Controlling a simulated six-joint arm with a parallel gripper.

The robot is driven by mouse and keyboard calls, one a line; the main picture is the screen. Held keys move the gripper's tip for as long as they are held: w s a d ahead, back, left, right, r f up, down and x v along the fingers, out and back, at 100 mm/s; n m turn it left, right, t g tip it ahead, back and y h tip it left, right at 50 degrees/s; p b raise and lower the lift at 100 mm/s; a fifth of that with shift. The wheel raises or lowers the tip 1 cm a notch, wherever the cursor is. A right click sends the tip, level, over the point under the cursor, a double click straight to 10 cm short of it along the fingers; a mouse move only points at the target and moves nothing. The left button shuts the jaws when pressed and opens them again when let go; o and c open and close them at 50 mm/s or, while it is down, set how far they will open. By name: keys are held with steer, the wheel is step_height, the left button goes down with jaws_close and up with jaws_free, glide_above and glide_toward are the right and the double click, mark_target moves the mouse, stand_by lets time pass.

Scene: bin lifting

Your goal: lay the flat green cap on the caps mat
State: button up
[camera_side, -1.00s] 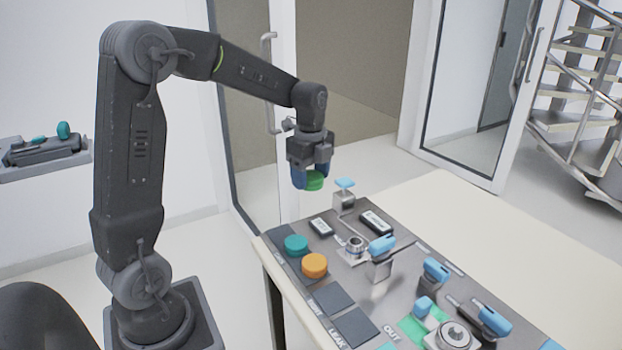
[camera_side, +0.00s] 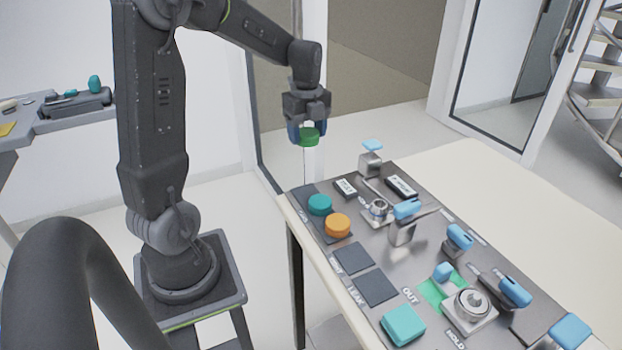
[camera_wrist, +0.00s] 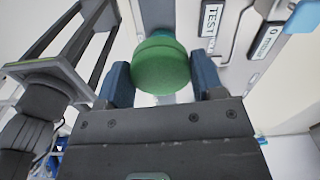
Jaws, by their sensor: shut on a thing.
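The flat green cap (camera_side: 310,137) is held between the fingers of my gripper (camera_side: 307,134), high above the far left end of the panel and clear of it. In the wrist view the green cap (camera_wrist: 160,65) sits between the two blue fingers of my gripper (camera_wrist: 162,82). The caps mat (camera_side: 304,193) is a dark strip along the panel's left edge. A teal cap (camera_side: 320,204) and an orange cap (camera_side: 337,225) lie on it, and its far end is bare.
Blue-handled fixtures (camera_side: 403,224) stand up from the panel to the right. The pale table (camera_side: 470,175) behind is clear.

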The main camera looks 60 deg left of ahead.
steer(key=s+a+f+m, duration=0.35)
steer(key=s+a, duration=0.25)
steer(key=s, duration=0.4)
glide_above(305, 191)
step_height(305, 191, down, 7)
steer(key=shift+s+a+f, duration=0.1)
steer(key=shift+f, duration=2.05)
steer(key=shift+f, duration=0.1)
steer(key=o, duration=1)
